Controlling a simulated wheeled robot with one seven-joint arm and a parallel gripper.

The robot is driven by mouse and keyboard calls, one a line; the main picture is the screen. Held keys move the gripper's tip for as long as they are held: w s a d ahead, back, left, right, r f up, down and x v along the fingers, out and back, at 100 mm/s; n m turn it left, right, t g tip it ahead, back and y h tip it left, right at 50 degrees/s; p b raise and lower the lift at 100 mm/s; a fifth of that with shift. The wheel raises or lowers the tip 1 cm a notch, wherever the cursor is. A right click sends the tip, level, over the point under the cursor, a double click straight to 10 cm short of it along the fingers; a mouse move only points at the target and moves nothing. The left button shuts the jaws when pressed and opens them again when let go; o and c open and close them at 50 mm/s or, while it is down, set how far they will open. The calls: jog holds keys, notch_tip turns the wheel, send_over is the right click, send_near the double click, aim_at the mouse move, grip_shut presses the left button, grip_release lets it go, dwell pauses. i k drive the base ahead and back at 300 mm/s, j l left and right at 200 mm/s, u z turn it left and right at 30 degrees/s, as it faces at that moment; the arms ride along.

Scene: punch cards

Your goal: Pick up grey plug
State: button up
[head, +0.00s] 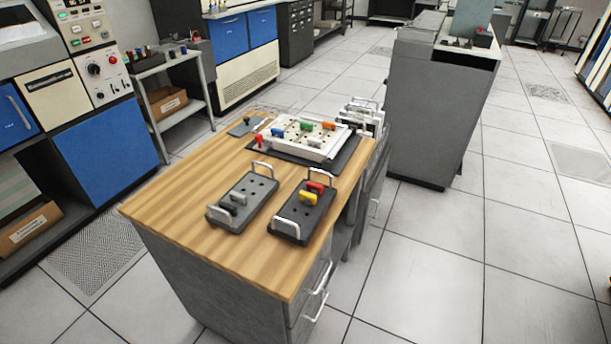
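A grey plug (238,198) stands in the dark grey holder block (255,191) at the left front of the wooden table. A darker plug (226,208) sits just in front of it, close to the block's near handle. The block has a metal handle at each end and several empty holes. My gripper is not in view, so I cannot see its state.
A second holder block (290,216) to the right carries a red plug (316,187) and a yellow plug (307,196). Behind them, a white board (290,144) carries several coloured plugs. The wooden tabletop (185,190) is clear at left and front.

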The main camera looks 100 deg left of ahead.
aim_at(234, 196)
jog(key=u, duration=2.75)
